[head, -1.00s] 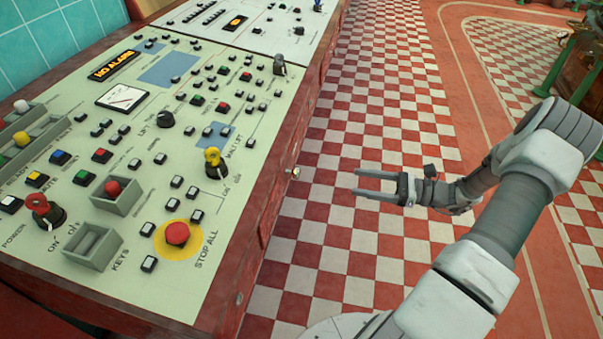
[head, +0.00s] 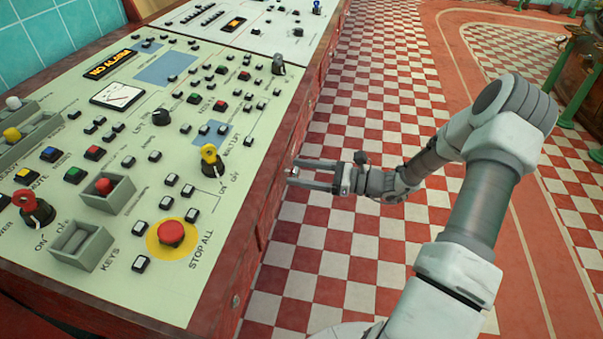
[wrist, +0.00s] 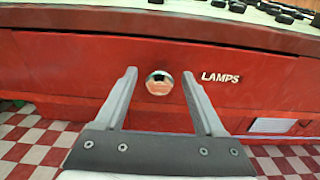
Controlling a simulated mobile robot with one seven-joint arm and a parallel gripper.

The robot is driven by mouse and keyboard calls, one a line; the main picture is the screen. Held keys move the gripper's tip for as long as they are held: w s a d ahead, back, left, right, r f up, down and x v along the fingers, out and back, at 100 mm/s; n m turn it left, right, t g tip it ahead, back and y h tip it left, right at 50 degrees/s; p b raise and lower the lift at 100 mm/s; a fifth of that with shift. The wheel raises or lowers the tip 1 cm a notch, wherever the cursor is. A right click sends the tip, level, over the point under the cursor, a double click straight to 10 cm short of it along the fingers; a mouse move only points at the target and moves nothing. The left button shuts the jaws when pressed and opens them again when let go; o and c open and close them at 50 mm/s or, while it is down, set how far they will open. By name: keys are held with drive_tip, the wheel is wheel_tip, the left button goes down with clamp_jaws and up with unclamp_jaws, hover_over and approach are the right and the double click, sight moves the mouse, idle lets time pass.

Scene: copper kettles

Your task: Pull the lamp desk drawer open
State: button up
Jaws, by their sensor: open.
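The lamp desk drawer is a red front marked LAMPS (wrist: 221,77), with a round shiny metal knob (wrist: 159,82) left of the lettering. The drawer looks shut, its front flush with the desk (head: 225,262). My gripper (head: 291,173) is at the desk's right side in the head view, pointing at the drawer front. In the wrist view my gripper (wrist: 159,76) is open, with one finger on each side of the knob. The fingers appear apart from the knob. In the head view the knob is small and lies at the fingertips.
The desk top carries switches, a yellow key switch (head: 210,158) and a red STOP ALL button (head: 171,233). Another round knob (head: 236,300) sits nearer on the desk side. The checkered floor (head: 370,120) right of the desk is clear.

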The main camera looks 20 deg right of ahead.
clamp_jaws()
idle(0.3)
idle(1.1)
